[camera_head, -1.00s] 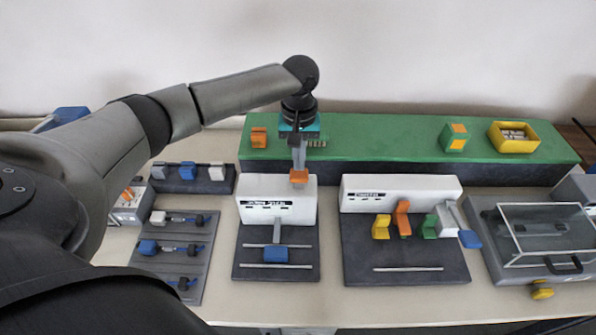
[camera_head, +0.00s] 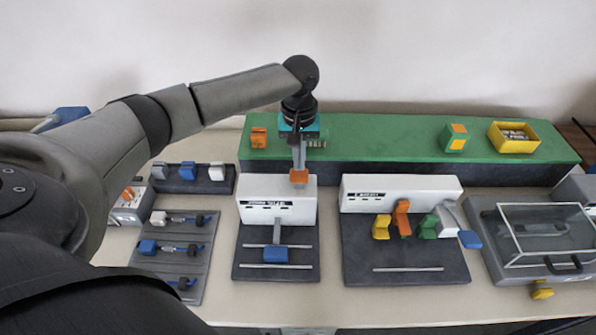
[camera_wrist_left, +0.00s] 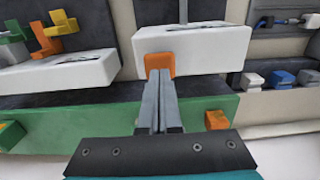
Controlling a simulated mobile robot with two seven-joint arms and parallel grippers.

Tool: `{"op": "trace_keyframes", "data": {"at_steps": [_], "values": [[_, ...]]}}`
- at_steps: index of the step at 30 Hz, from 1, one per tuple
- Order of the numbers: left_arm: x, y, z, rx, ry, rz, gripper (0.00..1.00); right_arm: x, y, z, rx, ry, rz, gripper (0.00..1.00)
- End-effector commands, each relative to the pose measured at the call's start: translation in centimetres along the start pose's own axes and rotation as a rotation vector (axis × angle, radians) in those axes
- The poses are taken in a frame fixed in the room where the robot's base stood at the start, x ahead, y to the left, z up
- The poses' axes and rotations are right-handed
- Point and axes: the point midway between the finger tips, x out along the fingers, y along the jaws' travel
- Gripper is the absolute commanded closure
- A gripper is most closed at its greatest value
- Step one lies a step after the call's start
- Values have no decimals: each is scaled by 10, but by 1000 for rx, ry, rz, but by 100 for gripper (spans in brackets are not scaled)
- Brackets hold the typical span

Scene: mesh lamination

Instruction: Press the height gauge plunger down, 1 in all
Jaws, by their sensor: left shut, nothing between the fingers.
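My left gripper (camera_head: 299,168) is shut and empty, pointing down over the back of the left white box (camera_head: 277,206). An orange block (camera_head: 299,177), which looks like the height gauge plunger, is right at its fingertips on that box. In the left wrist view the closed fingers (camera_wrist_left: 160,82) end at the orange block (camera_wrist_left: 159,61) by the box's edge. They overlap or touch it; I cannot tell if they press on it. The box's label is too small to read surely. A blue block (camera_head: 275,255) lies on the dark plate in front. My right gripper is out of view.
A second white box (camera_head: 400,187) with yellow, orange and green levers stands to the right. A green raised shelf (camera_head: 370,140) runs behind, with a yellow bin (camera_head: 513,138) on it. A clear-lidded unit (camera_head: 545,236) is at far right, and a dark tray (camera_head: 172,270) at left.

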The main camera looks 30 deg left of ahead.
Motion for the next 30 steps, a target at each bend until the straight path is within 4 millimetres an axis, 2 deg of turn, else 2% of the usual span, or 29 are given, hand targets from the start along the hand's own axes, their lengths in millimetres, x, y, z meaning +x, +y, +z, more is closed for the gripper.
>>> {"op": "trace_keyframes", "data": {"at_steps": [15,24,30], "values": [[1,0,0,0,-1,0,100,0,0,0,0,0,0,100],[21,0,1,0,-2,-1,100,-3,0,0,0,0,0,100],[24,0,0,0,-1,0,100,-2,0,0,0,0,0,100]]}}
